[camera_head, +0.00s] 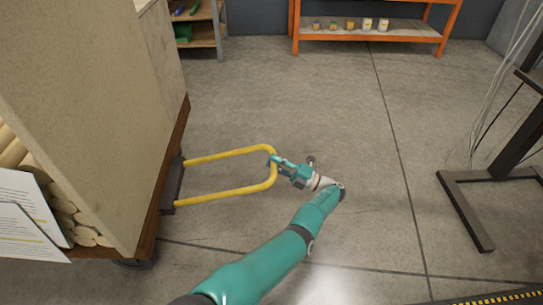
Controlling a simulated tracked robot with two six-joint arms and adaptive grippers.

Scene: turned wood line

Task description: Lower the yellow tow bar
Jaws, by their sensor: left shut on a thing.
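The yellow tow bar (228,192) is a U-shaped tube. Its two legs run from a dark bracket (173,187) at the base of a wooden cart (110,110) out to the right. My left gripper (274,162) is at the rounded outer end of the bar, shut on it. My teal left arm reaches in from the bottom of the view. The bar's exact height over the floor is hard to tell. My right gripper is not in view.
Cut wood pieces (75,220) and paper sheets (28,215) are at the cart's left side. A dark metal stand (462,205) is at the right. The concrete floor between is clear.

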